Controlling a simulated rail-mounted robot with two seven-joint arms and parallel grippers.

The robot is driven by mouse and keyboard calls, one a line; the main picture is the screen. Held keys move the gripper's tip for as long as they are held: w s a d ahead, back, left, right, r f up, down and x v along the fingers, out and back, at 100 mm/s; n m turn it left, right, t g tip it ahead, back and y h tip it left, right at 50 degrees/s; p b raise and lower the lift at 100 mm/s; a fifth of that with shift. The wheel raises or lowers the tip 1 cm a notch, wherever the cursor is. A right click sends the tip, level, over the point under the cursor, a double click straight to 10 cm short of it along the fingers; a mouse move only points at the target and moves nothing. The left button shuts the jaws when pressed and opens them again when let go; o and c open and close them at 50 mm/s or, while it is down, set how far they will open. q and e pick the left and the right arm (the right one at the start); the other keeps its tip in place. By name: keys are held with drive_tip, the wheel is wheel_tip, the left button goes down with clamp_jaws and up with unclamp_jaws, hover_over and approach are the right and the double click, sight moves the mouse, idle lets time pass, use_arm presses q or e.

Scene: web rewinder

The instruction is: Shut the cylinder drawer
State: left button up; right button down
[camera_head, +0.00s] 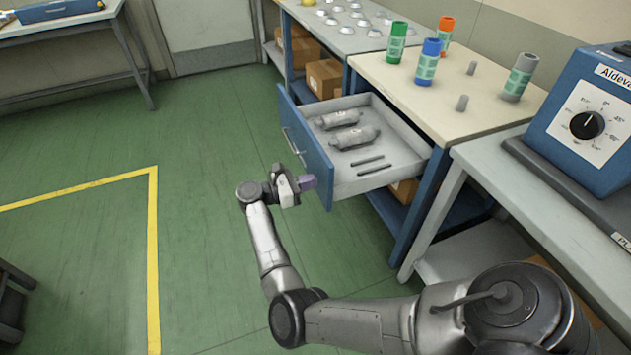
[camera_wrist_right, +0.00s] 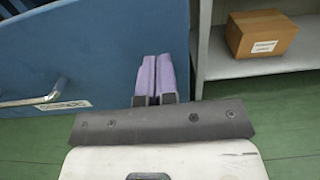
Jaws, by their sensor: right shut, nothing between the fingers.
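The cylinder drawer (camera_head: 393,172) stands open, pulled out from the bench at the centre of the head view. Inside it lie two grey cylinders (camera_head: 354,137) and two thin dark rods (camera_head: 369,163). Its blue front (camera_head: 314,160) carries a metal handle (camera_head: 293,148). The blue front and the handle (camera_wrist_right: 30,101) also show in the right wrist view. My right gripper (camera_head: 306,183) is shut and empty, its purple fingertips at the near lower end of the drawer front. I cannot tell whether they touch it. In the wrist view the fingers (camera_wrist_right: 155,75) lie together. My left gripper is out of view.
On the bench top (camera_head: 420,90) stand green (camera_head: 397,42), blue (camera_head: 429,62), orange (camera_head: 445,33) and grey (camera_head: 519,77) bottles. A blue machine with a dial (camera_head: 586,125) is at right. Cardboard boxes (camera_head: 324,78) sit on lower shelves.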

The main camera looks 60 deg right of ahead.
drive_tip(key=shift+x, duration=1)
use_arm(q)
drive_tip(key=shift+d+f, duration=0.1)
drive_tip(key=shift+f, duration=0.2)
